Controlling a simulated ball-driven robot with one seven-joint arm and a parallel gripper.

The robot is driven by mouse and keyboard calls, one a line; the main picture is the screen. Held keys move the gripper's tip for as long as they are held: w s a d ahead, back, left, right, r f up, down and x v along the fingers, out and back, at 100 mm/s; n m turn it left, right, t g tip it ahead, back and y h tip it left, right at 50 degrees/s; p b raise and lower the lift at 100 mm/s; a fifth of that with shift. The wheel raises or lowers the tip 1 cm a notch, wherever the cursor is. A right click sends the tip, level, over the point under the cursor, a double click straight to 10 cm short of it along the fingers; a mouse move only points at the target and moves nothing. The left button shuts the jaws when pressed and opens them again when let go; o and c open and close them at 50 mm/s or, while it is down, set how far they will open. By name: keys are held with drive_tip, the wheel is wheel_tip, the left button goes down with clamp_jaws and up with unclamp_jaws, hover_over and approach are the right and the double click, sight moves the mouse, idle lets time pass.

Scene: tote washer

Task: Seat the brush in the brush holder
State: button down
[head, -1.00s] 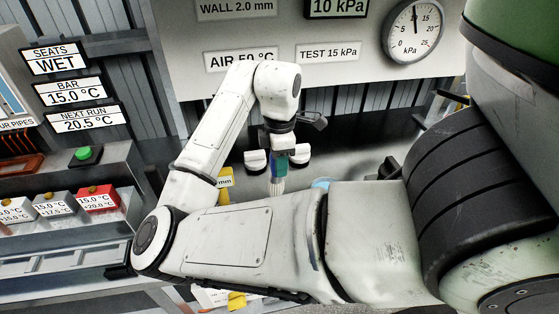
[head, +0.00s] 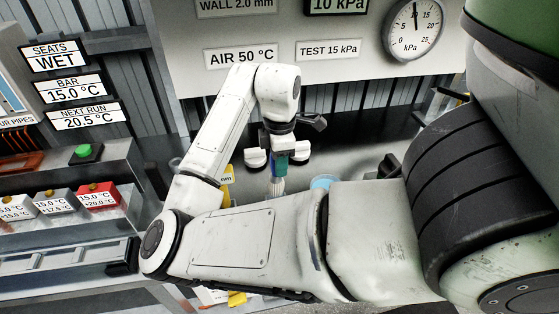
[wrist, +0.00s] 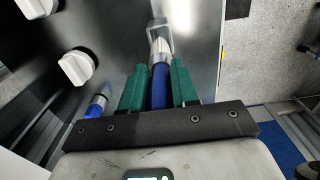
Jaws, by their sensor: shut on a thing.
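My gripper (head: 281,158) has green fingers, shown in the wrist view (wrist: 157,87), and is shut on the blue handle of the brush (wrist: 160,85). The brush's pale bristle end points away from my palm. In the head view the brush (head: 276,187) hangs bristles down below the fingers, in front of the grey panel. I cannot tell whether its tip touches anything. I cannot make out the brush holder for sure. A light blue round thing (head: 322,182) is right of the brush, partly hidden by my arm.
White knobs (head: 256,158) (wrist: 77,68) stand out close to the gripper. A yellow label (head: 227,175) is left of the brush, partly hidden. Red and grey blocks (head: 97,197) and a green button (head: 86,152) are at the left. Another blue piece (wrist: 97,105), perhaps a reflection, shows in the wrist view.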

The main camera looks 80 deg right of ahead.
sight(280, 182)
drive_tip(key=shift+f, duration=0.7)
idle(0.3)
drive_tip(key=shift+f+b, duration=0.5)
drive_tip(key=shift+f, duration=1.25)
drive_tip(key=shift+f+b, duration=0.55)
drive_tip(key=shift+f, duration=0.55)
drive_tip(key=shift+f+p, duration=0.15)
drive_tip(key=shift+p, duration=0.15)
drive_tip(key=c, duration=0.8)
unclamp_jaws()
